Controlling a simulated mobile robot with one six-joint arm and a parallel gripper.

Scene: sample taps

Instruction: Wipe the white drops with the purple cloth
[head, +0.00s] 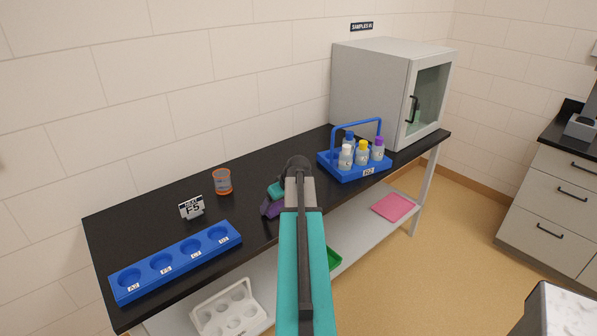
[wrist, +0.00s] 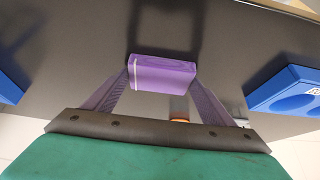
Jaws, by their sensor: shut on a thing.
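My gripper (head: 274,199) is over the middle of the black table, partly behind my own arm in the head view. It is shut on the purple cloth (wrist: 162,73), a folded block held between the two fingertips in the wrist view. The cloth also shows as a small purple patch in the head view (head: 272,210). The cloth is close to the dark table top (wrist: 95,40); I cannot tell whether it touches. I make out no white drops in either view; my arm hides part of the table.
A blue caddy (head: 327,169) with several bottles stands to the right, before a grey cabinet (head: 372,85). An orange beaker (head: 222,182), a small sign (head: 191,207) and a blue rack with round wells (head: 178,277) are to the left. A pink cloth (head: 395,207) lies on the lower shelf.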

